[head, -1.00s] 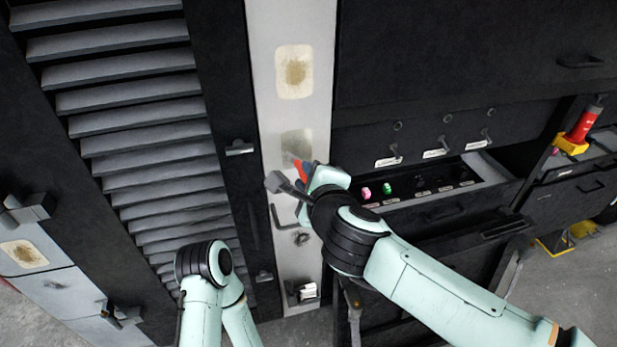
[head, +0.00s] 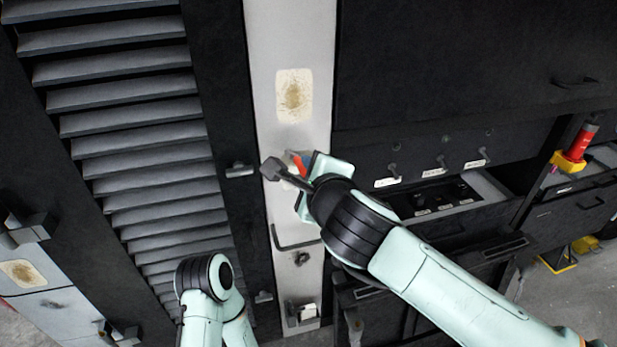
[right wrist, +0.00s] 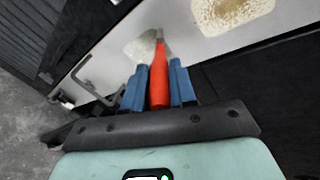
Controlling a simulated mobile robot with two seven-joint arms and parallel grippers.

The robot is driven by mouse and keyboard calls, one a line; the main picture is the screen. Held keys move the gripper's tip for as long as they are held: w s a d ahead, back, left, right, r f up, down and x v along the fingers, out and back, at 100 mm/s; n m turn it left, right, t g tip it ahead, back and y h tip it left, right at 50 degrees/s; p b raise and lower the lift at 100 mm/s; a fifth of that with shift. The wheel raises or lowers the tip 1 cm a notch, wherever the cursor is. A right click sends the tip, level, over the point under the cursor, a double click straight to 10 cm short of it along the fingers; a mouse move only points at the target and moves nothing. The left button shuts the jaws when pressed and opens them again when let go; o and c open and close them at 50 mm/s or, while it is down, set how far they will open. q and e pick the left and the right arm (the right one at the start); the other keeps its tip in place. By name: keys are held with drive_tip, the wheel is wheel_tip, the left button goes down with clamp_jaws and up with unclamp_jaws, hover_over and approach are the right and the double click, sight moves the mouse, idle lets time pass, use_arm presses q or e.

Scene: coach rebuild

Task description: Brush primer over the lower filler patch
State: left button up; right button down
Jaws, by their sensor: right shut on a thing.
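My right gripper (right wrist: 158,66) is shut on a brush with a red handle (right wrist: 158,85), held between its blue fingers. A small red part of the brush (head: 299,164) also shows in the head view. The brush tip points at the lower filler patch (right wrist: 138,47), a pale grey-beige patch on the light panel (head: 287,35). The tip overlaps this patch's edge in the right wrist view; I cannot tell whether it touches. In the head view my gripper hides most of the lower patch. The upper filler patch (head: 294,95) is cream with a brown middle. My left gripper is out of view.
A bent handle (head: 292,240) sticks out of the panel below my right gripper. Dark louvres (head: 150,150) stand to the left.

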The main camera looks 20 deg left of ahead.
drive_tip(key=shift+s+d, duration=0.25)
drive_tip(key=shift+s, duration=0.1)
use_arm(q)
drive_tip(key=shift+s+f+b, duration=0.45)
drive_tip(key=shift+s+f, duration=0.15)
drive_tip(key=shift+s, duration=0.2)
use_arm(e)
drive_tip(key=shift+s+d, duration=0.75)
drive_tip(key=shift+s, duration=0.35)
drive_tip(key=shift+s+d, duration=0.7)
drive_tip(key=shift+s, duration=0.35)
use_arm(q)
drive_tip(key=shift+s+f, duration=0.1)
use_arm(e)
drive_tip(key=shift+s+d, duration=0.4)
drive_tip(key=shift+s, duration=0.25)
drive_tip(key=shift+s+d, duration=0.4)
drive_tip(key=shift+s, duration=0.2)
